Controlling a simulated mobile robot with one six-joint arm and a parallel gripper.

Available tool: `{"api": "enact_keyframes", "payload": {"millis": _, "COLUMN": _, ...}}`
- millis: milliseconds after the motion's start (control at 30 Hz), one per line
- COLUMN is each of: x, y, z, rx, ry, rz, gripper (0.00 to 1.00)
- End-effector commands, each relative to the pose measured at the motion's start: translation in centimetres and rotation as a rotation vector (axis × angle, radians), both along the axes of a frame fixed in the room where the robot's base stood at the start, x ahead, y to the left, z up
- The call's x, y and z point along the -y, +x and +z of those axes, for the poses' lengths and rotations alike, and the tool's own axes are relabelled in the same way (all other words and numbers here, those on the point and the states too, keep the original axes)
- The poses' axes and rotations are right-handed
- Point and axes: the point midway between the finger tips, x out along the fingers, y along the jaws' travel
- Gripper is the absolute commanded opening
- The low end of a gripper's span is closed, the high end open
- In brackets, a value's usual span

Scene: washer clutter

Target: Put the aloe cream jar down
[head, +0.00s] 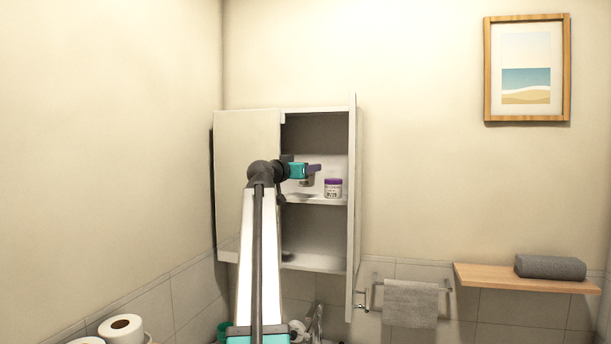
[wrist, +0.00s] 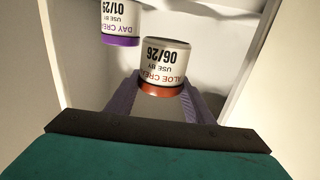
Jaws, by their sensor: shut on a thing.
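The aloe cream jar (wrist: 165,62) has a white label reading 06/26 and an orange-red lid. It looks upside down in the wrist view. My gripper (wrist: 163,98) is shut on it, with purple fingers on either side near the lid. In the head view my gripper (head: 313,169) reaches into the open wall cabinet (head: 317,258), at the middle shelf, and mostly hides the jar. I cannot tell whether the jar touches the shelf (head: 312,201).
A day cream jar (head: 333,188) with a purple lid stands on the same shelf, right of my gripper; it also shows in the wrist view (wrist: 121,20). The open cabinet door (head: 353,215) bounds the right side.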

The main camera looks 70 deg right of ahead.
Motion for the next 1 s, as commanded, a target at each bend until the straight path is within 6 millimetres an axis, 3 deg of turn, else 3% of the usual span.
{"api": "enact_keyframes", "payload": {"millis": 100, "x": 2.2, "y": 0.8, "z": 0.2, "rx": -0.002, "ry": 0.0, "rz": -0.001, "gripper": 0.23}}
{"api": "enact_keyframes", "payload": {"millis": 300, "x": 4.2, "y": 1.6, "z": -0.2, "rx": -0.002, "ry": 0.0, "rz": 0.0, "gripper": 0.23}}
{"api": "enact_keyframes", "payload": {"millis": 767, "x": 4.3, "y": 1.7, "z": -0.6, "rx": -0.001, "ry": -0.001, "rz": 0.0, "gripper": 0.23}}
{"api": "enact_keyframes", "payload": {"millis": 1000, "x": 4.2, "y": 1.6, "z": -2.4, "rx": -0.002, "ry": 0.0, "rz": 0.001, "gripper": 0.23}}
